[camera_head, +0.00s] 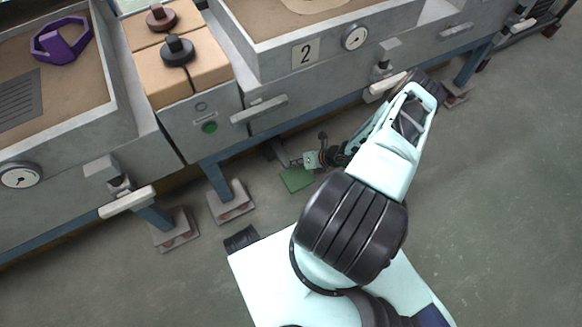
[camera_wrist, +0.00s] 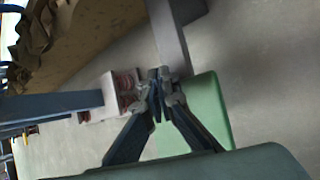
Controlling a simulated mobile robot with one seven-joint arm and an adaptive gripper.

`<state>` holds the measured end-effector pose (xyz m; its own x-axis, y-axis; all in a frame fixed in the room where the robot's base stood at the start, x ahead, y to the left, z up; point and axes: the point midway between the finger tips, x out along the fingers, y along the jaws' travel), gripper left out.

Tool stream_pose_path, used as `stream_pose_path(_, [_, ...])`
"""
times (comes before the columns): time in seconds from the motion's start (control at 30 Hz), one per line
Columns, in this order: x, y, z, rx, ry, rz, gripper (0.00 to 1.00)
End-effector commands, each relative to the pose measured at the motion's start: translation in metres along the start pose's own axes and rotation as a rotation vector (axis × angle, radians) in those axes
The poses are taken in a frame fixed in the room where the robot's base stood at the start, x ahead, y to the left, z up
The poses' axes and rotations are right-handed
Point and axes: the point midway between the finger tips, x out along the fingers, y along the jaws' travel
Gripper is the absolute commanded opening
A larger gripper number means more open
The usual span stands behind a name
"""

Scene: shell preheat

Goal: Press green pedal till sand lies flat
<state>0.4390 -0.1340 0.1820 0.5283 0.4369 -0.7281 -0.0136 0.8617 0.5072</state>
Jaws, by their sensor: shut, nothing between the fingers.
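The green pedal (camera_head: 297,180) lies low by the floor under the front of the machine marked 2. In the wrist view the green pedal (camera_wrist: 209,108) is just right of and behind my fingers, joined to a grey bar. My gripper (camera_head: 293,163) is low beside the pedal, small and partly blurred in the head view. In the wrist view my gripper (camera_wrist: 158,76) has its fingertips together, with nothing between them. I cannot tell whether it touches the pedal. Only part of the sand (camera_head: 318,6) shows, in the tray at the top edge.
The left tray holds a purple ring (camera_head: 62,39). Blue legs on grey feet (camera_head: 231,202) stand near the pedal. Open floor (camera_head: 500,200) lies right.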

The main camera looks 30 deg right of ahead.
Motion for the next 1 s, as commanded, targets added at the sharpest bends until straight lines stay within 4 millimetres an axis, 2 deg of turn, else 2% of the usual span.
stream_pose_path(1.0, [0.006, -0.0044, -0.0045, 0.0, 0.0, 0.0, 0.0])
